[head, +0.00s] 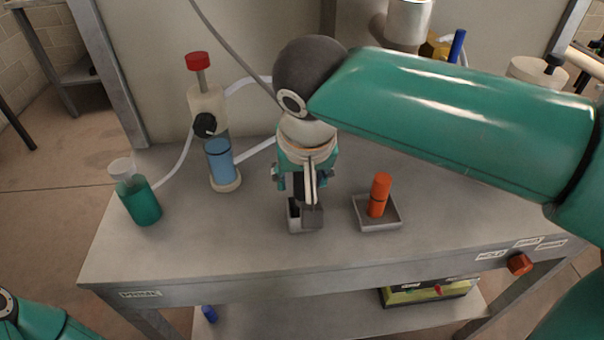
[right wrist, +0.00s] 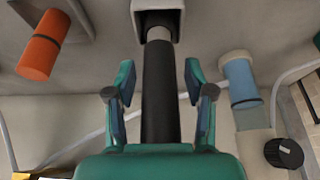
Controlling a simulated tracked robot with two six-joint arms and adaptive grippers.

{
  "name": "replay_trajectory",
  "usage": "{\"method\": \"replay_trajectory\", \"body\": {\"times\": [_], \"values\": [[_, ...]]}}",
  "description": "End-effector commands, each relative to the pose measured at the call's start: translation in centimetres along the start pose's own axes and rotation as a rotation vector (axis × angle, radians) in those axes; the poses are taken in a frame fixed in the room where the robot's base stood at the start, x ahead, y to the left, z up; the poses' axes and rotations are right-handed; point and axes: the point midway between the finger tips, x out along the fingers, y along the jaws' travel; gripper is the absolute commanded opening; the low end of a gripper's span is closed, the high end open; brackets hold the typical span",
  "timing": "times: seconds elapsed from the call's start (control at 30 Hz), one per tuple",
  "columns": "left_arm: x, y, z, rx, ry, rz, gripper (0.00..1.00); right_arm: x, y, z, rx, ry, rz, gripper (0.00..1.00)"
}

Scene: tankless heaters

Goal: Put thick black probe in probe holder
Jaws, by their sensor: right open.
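The thick black probe (right wrist: 160,90) runs between the fingers of my right gripper (right wrist: 160,97) in the right wrist view. Gaps show on both sides of it, so the open fingers are around it without gripping. Its narrower grey far end reaches into the mouth of the square grey probe holder (right wrist: 180,22). In the head view my right gripper (head: 305,185) points down just above the holder (head: 296,223) on the bench, and its hand hides most of the probe. My left gripper is out of view; only part of my left arm shows at the lower left.
An orange cylinder (head: 380,192) stands in a shallow grey tray (head: 364,222) to the right of the holder. A blue-filled column (head: 220,160) and a green bottle (head: 140,202) with tubing stand on the left. The bench front (head: 250,260) is clear.

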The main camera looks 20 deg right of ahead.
Motion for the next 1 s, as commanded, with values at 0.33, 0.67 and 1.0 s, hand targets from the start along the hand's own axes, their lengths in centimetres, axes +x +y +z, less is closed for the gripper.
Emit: {"method": "replay_trajectory", "body": {"times": [0.33,0.67,1.0], "values": [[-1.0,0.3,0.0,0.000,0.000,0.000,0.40,-2.7,-0.1,-0.2,-0.001,0.003,-0.003,0.54],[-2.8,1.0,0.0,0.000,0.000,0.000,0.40,-9.3,-0.1,-0.2,-0.001,0.002,-0.003,0.54],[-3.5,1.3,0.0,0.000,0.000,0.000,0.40,-12.2,0.0,-0.1,0.000,0.000,0.000,0.54]]}}
